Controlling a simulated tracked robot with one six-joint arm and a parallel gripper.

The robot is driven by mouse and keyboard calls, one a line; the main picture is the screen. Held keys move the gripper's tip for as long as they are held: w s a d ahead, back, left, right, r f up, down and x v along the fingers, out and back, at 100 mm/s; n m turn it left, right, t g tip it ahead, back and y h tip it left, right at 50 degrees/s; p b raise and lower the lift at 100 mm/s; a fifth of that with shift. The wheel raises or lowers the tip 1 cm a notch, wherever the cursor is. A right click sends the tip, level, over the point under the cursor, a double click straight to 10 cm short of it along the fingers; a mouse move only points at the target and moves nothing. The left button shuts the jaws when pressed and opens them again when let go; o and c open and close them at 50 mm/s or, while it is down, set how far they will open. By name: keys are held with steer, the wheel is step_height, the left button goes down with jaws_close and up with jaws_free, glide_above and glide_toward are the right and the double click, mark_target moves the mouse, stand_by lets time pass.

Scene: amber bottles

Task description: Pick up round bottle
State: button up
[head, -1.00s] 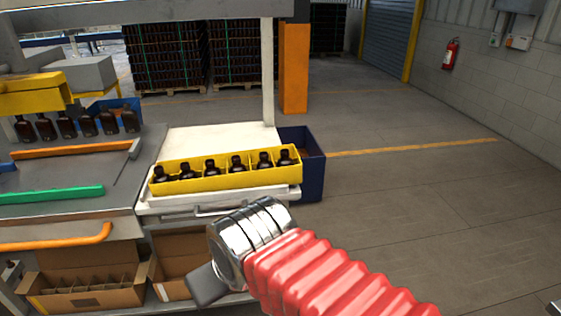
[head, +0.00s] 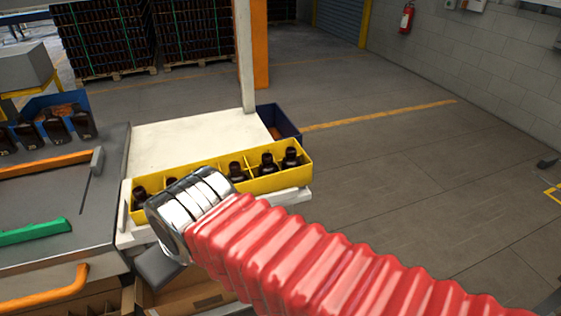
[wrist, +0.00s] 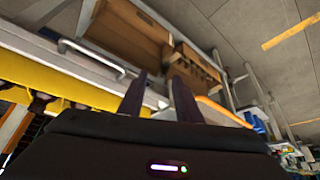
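Several dark round bottles stand in the divided yellow crate (head: 300,170); the rightmost bottle (head: 291,158) and the one left of it (head: 268,165) show clearly, while my arm partly hides those on the left. The crate also shows in the wrist view (wrist: 62,84), steeply tilted, with dark bottle tops at its edge. My gripper (wrist: 160,82) has its two dark fingers apart with nothing between them. It is near the front side of the crate, not touching any bottle that I can see. In the head view my arm hides the fingers.
The crate stands on a white bench (head: 190,138) whose back part is bare. A dark blue bin (head: 290,124) is behind its right end. More dark bottles (head: 55,128) stand at the left, near orange and green rails. Cardboard boxes (wrist: 125,30) lie below. Floor at right is free.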

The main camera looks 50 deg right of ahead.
steer(key=shift+w, duration=0.2)
steer(key=shift+o, duration=0.4)
steer(key=o, duration=0.3)
steer(key=shift+w+d+r+m, duration=0.2)
steer(key=shift+r+m, duration=0.1)
steer(key=shift+m, duration=0.1)
steer(key=shift+o, duration=0.4)
steer(key=w+d+r+m, duration=0.3)
steer(key=d+r+m, duration=0.1)
steer(key=m, duration=0.3)
steer(key=shift+w, duration=0.2)
steer(key=w+d+r+m, duration=0.3)
steer(key=d+r+m, duration=0.2)
steer(key=d+m, duration=0.4)
steer(key=w+d+r+m, duration=0.2)
steer(key=d+r+m, duration=0.3)
steer(key=d+m, duration=0.35)
steer(key=s+d+m+g+h, duration=0.1)
steer(key=s+d+m, duration=1.1)
steer(key=shift+s+d+r, duration=0.25)
steer(key=shift+d+r, duration=0.15)
